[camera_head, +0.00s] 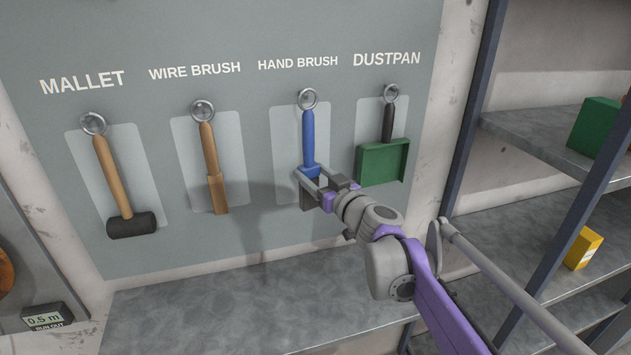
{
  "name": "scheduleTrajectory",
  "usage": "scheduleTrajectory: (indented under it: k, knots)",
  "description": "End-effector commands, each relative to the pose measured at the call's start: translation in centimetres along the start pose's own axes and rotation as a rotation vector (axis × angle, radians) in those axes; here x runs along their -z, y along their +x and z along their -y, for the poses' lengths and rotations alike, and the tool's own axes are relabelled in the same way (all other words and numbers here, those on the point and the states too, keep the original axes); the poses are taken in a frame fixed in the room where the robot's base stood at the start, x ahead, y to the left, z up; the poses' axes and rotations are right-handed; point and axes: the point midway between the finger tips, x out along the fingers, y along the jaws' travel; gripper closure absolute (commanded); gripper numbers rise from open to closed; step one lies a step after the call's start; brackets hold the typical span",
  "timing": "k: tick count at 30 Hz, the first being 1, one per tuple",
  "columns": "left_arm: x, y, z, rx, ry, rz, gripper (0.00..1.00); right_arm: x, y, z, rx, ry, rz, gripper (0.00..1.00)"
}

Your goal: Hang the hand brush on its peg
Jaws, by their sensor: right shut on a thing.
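The hand brush (308,138) has a blue handle and a metal ring at its top. It hangs upright against the grey tool board (262,28), in front of the pale panel under the HAND BRUSH label. Its ring (308,98) is at the peg's place; the peg is too small to tell whether the ring is fully over it. My right gripper (318,187) is shut on the lower part of the brush, partly hiding its head. My left gripper is not in view.
The mallet (107,170) and wire brush (212,165) hang to the left, and the green dustpan (382,160) hangs close to the right. A grey bench (220,312) lies below. Shelves (560,140) with a green box (598,127) and a yellow box (584,248) stand right.

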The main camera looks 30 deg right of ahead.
Motion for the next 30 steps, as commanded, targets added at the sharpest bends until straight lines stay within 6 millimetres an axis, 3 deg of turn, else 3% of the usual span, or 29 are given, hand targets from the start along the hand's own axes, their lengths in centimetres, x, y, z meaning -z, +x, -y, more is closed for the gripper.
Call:
scheduleTrajectory:
  k: [10,16,30]
  knots:
    - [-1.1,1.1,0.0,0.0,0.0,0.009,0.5,-0.3,2.1,-0.5,0.001,0.0,0.001,1.0]
    - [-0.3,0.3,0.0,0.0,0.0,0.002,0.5,-0.5,3.1,-0.8,0.002,0.0,-0.001,1.0]
    - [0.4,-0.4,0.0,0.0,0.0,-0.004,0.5,-1.1,3.3,-0.9,0.001,0.0,0.0,1.0]
